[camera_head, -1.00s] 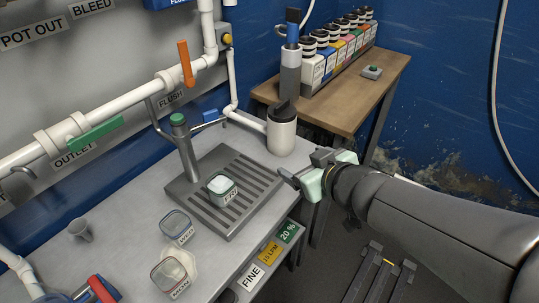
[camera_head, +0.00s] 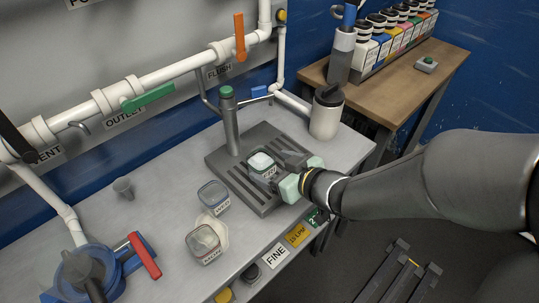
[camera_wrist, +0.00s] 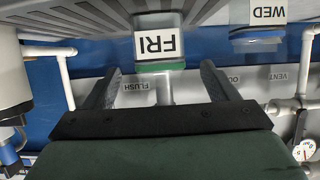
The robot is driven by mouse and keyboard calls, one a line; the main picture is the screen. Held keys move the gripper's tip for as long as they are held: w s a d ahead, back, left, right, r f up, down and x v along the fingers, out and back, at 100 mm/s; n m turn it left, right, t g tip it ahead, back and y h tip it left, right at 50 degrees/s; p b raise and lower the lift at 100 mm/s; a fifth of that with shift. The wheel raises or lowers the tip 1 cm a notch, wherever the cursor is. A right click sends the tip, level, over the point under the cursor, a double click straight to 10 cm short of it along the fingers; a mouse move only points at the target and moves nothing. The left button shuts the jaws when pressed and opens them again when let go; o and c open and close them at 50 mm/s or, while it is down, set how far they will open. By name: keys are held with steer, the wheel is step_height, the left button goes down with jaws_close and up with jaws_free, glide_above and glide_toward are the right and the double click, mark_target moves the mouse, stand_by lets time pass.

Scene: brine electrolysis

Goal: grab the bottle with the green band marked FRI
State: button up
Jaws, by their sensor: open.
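The bottle marked FRI (camera_head: 262,163) is a small clear jar with a pale top, standing on the slatted drain grate (camera_head: 227,172). In the wrist view its white FRI label (camera_wrist: 158,45) appears upside down, with a green band (camera_wrist: 165,66) along its edge. My gripper (camera_head: 280,172) is just right of the bottle in the head view, low over the grate. In the wrist view my gripper (camera_wrist: 158,78) is open, its fingers spread wide. The bottle lies ahead of the gap between them, apart from both fingers.
A bottle marked WED (camera_head: 213,197) and one marked MON (camera_head: 204,241) stand left of the grate. A post with a green top (camera_head: 230,120) rises behind the FRI bottle. A white flask (camera_head: 326,115) stands at the bench's far right. Pipes run along the wall.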

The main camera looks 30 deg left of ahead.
mark_target(254, 158)
steer(key=x, duration=0.7)
steer(key=shift+a+f+b, duration=0.1)
steer(key=shift+b, duration=0.2)
steer(key=c, duration=1.1)
steer(key=shift+c, duration=0.3)
